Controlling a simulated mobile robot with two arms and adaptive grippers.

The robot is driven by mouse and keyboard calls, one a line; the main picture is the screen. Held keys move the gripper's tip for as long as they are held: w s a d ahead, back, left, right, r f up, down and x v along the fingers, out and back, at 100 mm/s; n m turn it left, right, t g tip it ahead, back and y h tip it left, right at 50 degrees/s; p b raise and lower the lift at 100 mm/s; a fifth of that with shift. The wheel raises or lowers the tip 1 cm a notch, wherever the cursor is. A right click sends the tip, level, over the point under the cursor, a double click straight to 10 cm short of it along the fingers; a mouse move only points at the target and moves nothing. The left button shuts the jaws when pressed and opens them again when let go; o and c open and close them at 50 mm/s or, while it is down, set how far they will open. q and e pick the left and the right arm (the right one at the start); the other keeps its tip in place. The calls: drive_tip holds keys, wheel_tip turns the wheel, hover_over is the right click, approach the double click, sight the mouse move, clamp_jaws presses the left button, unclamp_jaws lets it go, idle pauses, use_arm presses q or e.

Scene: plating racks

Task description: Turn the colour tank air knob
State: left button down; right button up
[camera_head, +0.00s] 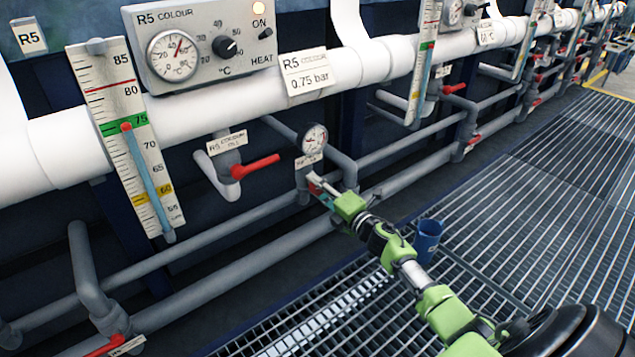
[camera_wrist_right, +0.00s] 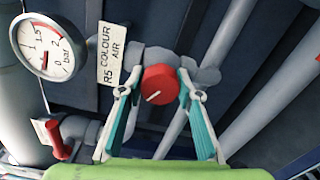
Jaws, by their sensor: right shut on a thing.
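The colour tank air knob (camera_wrist_right: 160,84) is round and red with a pale pointer line that slants across its face in the right wrist view. A tag reading "R5 COLOUR AIR" (camera_wrist_right: 113,52) hangs just left of it. My right gripper (camera_wrist_right: 161,92) is shut on the knob, with one finger on each side. In the head view my right gripper (camera_head: 318,187) reaches the pipe fitting below the small pressure gauge (camera_head: 314,139), and its fingers mostly hide the knob. The gauge also shows in the wrist view (camera_wrist_right: 46,47), its needle near the low end. My left gripper is not in view.
A red-handled fill valve (camera_head: 255,166) sits left of the gauge. A red lever (camera_wrist_right: 56,140) is at lower left in the wrist view. Grey pipes (camera_head: 220,228) run along the tank. A blue cup (camera_head: 428,238) stands on the grating near my right arm. A sign reads 0.75 bar (camera_head: 306,74).

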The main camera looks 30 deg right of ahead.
drive_tip(key=shift+m+p, duration=1.15)
drive_tip(key=shift+m, duration=1.15)
drive_tip(key=o, duration=1.1)
drive_tip(key=shift+s, duration=0.1)
drive_tip(key=s+d, duration=0.1)
drive_tip(key=s, duration=1)
drive_tip(key=shift+s, duration=0.4)
